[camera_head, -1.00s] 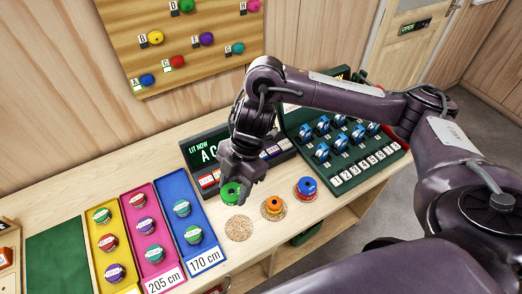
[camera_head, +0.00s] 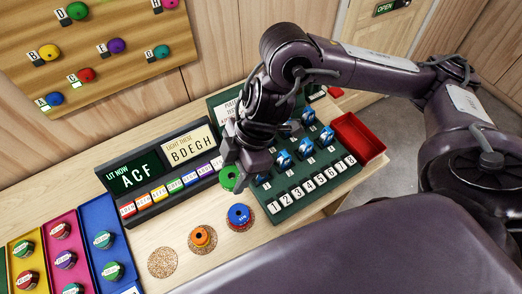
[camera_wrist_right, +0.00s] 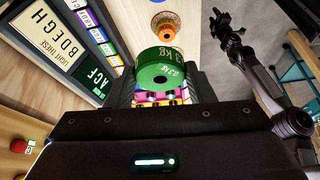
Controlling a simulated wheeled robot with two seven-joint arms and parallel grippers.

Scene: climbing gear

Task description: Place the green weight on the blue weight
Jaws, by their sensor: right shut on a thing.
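The green weight (camera_head: 230,177), marked 3 kg in the right wrist view (camera_wrist_right: 160,68), is in my right gripper (camera_head: 240,172), which is shut on it. In the head view they are above and slightly left of the blue weight (camera_head: 239,213), apart from it. The gripper partly hides the green weight in the head view. My left gripper (camera_wrist_right: 228,25) seems to show at the right of the right wrist view; its fingers are too small to read.
An orange weight (camera_head: 202,238) stands on cork to the left, beside a bare cork mat (camera_head: 162,262). A lit display (camera_head: 134,178) with colored buttons and a green numbered rack (camera_head: 318,180) stand close by. A red tray (camera_head: 357,140) lies at the right.

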